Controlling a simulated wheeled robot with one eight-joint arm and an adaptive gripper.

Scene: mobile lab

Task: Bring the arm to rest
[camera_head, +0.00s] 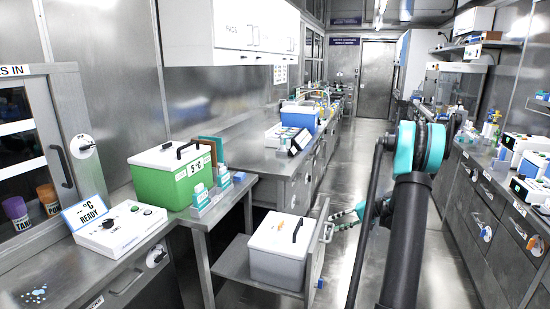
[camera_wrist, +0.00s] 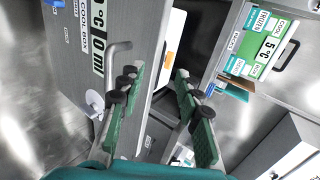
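My gripper (camera_head: 338,222) is low in the aisle in the head view, at the end of my dark arm with teal joints. In the wrist view my gripper (camera_wrist: 158,73) has its two green-padded fingers spread, with nothing between them. The pulled-out drawer (camera_head: 232,262) is just left of my gripper in the head view. Its front (camera_wrist: 139,25) and bar handle (camera_wrist: 118,50) show in the wrist view, beyond the left finger. The handle is outside the fingers. Whether the gripper touches the drawer front cannot be told.
A white box (camera_head: 277,252) with a black handle sits in the open drawer. A green cool box (camera_head: 173,177) and bottle rack (camera_head: 214,196) stand on the left bench. Drawers and instruments line the right bench (camera_head: 492,190). The aisle floor (camera_head: 345,165) is clear farther back.

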